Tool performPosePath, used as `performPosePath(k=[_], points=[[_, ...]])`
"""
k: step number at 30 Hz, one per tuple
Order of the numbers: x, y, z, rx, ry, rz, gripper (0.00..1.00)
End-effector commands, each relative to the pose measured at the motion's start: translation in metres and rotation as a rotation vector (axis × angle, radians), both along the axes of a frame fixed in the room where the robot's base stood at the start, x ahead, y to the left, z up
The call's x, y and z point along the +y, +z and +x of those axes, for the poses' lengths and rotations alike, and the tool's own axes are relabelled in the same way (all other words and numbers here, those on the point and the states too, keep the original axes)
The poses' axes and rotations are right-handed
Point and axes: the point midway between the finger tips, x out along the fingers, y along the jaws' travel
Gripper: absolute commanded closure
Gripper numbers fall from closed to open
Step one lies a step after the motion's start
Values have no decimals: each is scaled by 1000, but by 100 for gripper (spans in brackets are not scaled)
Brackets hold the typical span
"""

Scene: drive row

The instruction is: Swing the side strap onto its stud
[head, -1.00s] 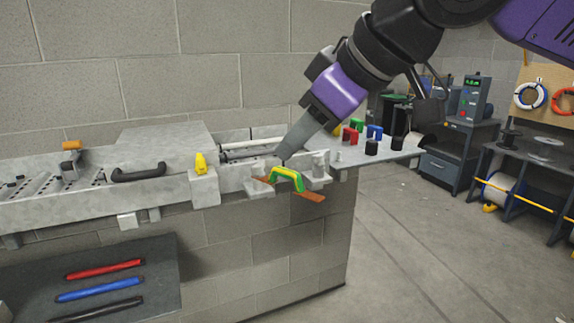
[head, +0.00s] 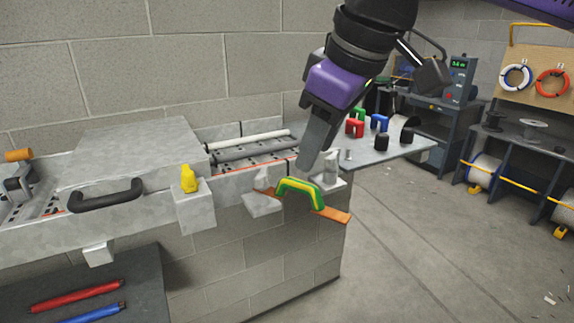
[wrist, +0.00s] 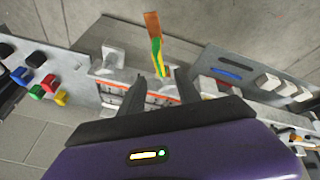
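The side strap (head: 333,214) is an orange strip with a green and yellow handle (head: 297,186). It sticks out from the front of the bench by its right end. In the wrist view the strap (wrist: 152,26) points up the picture, with its handle (wrist: 156,50) below. A light grey bracket (head: 331,165) with an upright post stands just behind and right of the handle; I cannot tell whether this is the stud. My gripper (head: 306,168) points down just above and behind the handle, seemingly apart from it.
A yellow piece (head: 189,179) stands on a grey block left of the strap. A black handle (head: 106,195) is on the bench lid. A shelf with coloured blocks (head: 356,128) and black cylinders (head: 382,141) lies behind right. The floor (head: 440,240) at right is open.

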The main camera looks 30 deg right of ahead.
Motion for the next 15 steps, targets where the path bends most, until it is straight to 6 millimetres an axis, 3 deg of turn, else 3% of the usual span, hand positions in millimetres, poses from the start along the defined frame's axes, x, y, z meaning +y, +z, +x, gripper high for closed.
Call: performPosePath(k=[5, 15], points=[[0, -10, 4, 2, 0, -1, 60], [1, -55, 25, 1, 0, 0, 60]])
